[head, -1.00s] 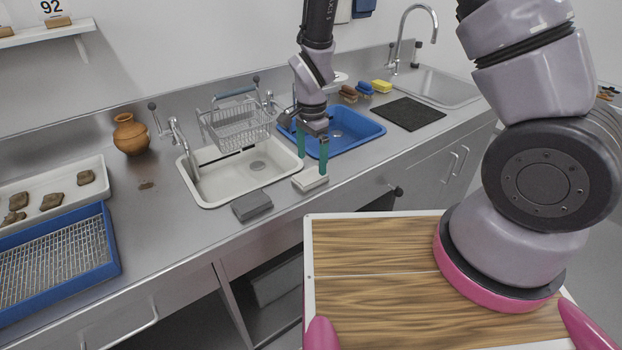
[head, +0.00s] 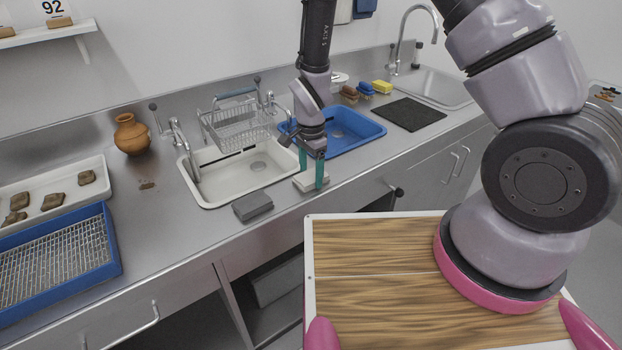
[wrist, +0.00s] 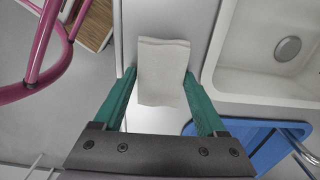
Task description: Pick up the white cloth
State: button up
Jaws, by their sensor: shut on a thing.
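The white cloth (head: 310,187) is a small folded pad at the front edge of the steel counter, in front of the sinks. In the wrist view the white cloth (wrist: 162,85) lies between the green fingers. My gripper (head: 311,181) points down and is shut on the cloth, one finger at each side, as the wrist view of my gripper (wrist: 160,76) also shows. The cloth appears to be at counter height; I cannot tell whether it still touches the counter. The near finger hides part of it in the head view.
A grey folded cloth (head: 252,206) lies just left. Behind are a white sink (head: 217,197) with a wire basket (head: 237,122) and a blue basin (head: 365,139). A black mat (head: 411,114) lies right. A blue-rimmed mesh tray (head: 112,243) is at left.

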aim_at(311, 176)
notch_tip(311, 176, up, 10)
dwell(0.6)
